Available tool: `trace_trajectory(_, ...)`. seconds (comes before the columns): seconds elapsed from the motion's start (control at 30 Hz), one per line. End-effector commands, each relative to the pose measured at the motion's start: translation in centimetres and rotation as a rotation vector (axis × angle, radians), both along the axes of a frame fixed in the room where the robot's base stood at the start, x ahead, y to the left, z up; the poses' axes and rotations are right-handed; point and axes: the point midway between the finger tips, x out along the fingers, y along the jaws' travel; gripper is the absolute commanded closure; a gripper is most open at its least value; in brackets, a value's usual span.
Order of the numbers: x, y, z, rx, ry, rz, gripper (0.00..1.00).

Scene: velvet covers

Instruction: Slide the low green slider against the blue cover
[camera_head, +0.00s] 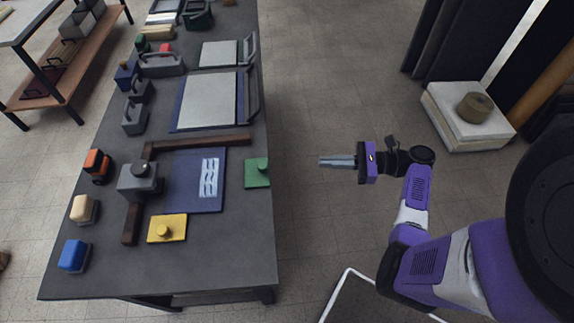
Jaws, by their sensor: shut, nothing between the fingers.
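The low green slider (257,173) is a flat green plate with a small round knob on top. It lies near the right edge of the grey table. The blue cover (180,186) is a flat dark blue sheet with a white printed patch, left of the green slider. A narrow strip of bare table shows between the two. My gripper (324,161) is shut and empty, its fingers pointing left. In the picture it is right of the green slider, beyond the table edge with floor behind it. It is not touching anything.
A yellow plate with a knob (166,229) lies below the blue cover. A brown bar (205,146) runs above the cover, and a grey block (139,182) stands at its left. Several other tools lie on the table (110,270). The front right of the tabletop is clear.

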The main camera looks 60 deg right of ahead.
Motion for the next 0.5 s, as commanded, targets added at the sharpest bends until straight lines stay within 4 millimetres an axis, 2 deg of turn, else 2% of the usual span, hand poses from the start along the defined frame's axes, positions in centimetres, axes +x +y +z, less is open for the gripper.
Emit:
trace_trajectory(0.1,-0.4,1.1,0.4,0.064,0.019,0.044,1.00)
trace_trajectory(0.27,0.5,1.7,0.3,0.076,0.027,0.042,1.00)
trace_trajectory(0.5,4.2,3.8,-0.2,0.075,0.028,0.043,1.00)
